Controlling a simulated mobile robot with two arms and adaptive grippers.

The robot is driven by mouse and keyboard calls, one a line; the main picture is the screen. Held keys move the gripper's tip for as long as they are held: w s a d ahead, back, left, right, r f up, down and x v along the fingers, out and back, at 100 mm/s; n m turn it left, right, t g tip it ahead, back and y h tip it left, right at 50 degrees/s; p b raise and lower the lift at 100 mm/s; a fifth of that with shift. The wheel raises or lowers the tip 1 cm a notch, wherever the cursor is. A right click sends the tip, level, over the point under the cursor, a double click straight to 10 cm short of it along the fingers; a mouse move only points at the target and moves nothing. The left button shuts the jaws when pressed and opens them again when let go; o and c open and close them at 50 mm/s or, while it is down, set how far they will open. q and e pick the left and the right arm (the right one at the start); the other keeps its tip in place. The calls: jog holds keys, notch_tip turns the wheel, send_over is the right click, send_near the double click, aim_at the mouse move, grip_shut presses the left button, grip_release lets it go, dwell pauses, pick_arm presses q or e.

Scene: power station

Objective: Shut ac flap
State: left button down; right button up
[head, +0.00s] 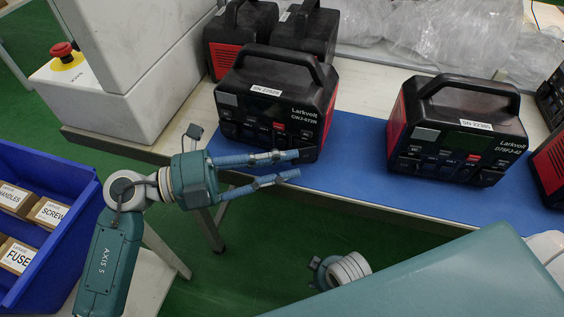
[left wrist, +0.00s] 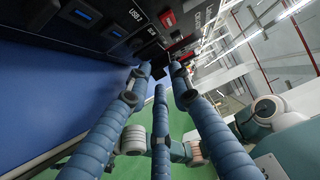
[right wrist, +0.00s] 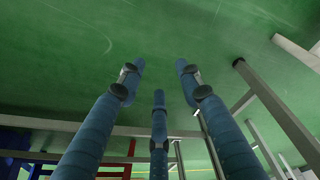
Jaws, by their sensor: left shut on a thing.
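The power station labelled Larkvolt CWJ-672N (head: 275,103) stands on the blue mat, its front panel toward me. My left gripper (head: 302,164) reaches its lower right front from the left. In the left wrist view its fingertips (left wrist: 160,70) are at the dark panel, beside the USB labels. It is shut on a small dark piece there, apparently the AC flap; the fingers hide most of it, and I cannot tell its angle. In the right wrist view my right gripper (right wrist: 160,75) has its fingers spread and empty over the green floor.
Another power station, D7SFJ-42 (head: 460,130), stands to the right on the blue mat (head: 360,165). More units stand behind and at the right edge. A blue bin (head: 75,215) with boxes is at left. An emergency-stop button (head: 66,55) is at upper left.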

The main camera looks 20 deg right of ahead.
pick_arm(q)
jog(key=shift+w+m+g+b, duration=0.3)
jog(key=shift+m+g, duration=0.2)
jog(key=shift+g, duration=0.3)
pick_arm(e)
jog(key=r, duration=0.3)
jog(key=shift+w, duration=0.4)
pick_arm(q)
jog(key=c, duration=1.7)
grip_release()
